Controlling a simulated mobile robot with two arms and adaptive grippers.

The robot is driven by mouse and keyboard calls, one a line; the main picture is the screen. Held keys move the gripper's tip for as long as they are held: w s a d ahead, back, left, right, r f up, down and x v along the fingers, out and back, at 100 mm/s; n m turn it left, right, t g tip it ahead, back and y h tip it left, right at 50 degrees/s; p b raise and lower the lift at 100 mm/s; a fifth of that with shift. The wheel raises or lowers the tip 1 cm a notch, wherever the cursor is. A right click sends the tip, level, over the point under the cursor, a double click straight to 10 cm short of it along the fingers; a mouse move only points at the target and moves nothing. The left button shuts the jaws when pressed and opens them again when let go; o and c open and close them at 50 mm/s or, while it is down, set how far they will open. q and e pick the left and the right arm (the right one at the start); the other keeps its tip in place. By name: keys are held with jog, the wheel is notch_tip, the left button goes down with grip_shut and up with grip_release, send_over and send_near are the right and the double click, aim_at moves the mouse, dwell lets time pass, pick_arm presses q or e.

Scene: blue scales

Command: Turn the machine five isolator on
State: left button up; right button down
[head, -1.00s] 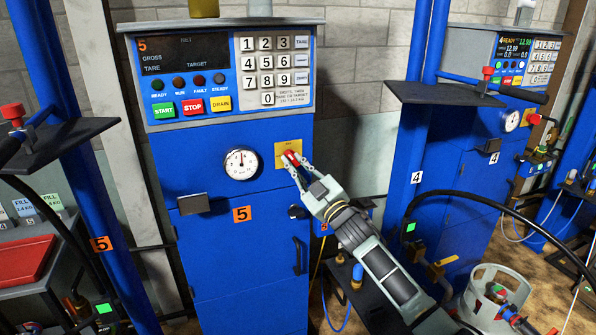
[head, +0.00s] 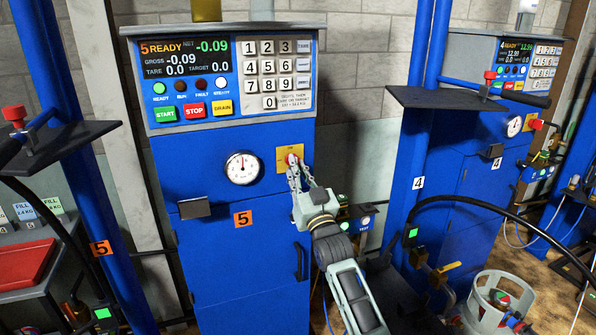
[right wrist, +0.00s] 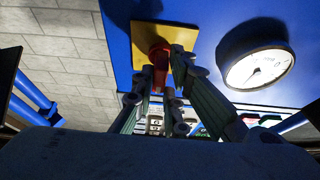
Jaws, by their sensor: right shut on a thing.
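The blue machine five (head: 235,272) stands in the middle of the head view, marked with an orange 5 label. Its isolator is a red knob (head: 293,159) on a yellow plate (head: 283,152), right of the round gauge (head: 243,168). My right gripper (head: 295,164) is shut on the red knob; the right wrist view shows the knob (right wrist: 159,55) between its fingers. The display (head: 184,58) is lit and reads 5 READY, with GROSS -0.09. The READY lamp glows green. My left gripper is not in view.
Machine four (head: 470,190) stands to the right, behind a blue post with a dark shelf (head: 440,98). A grey gas cylinder (head: 500,300) is at the lower right.

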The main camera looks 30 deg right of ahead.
dwell(0.4)
jog(key=c, duration=1.8)
grip_release()
jog(key=shift+o, duration=0.2)
jog(key=shift+f, duration=0.1)
jog(key=v, duration=1.2)
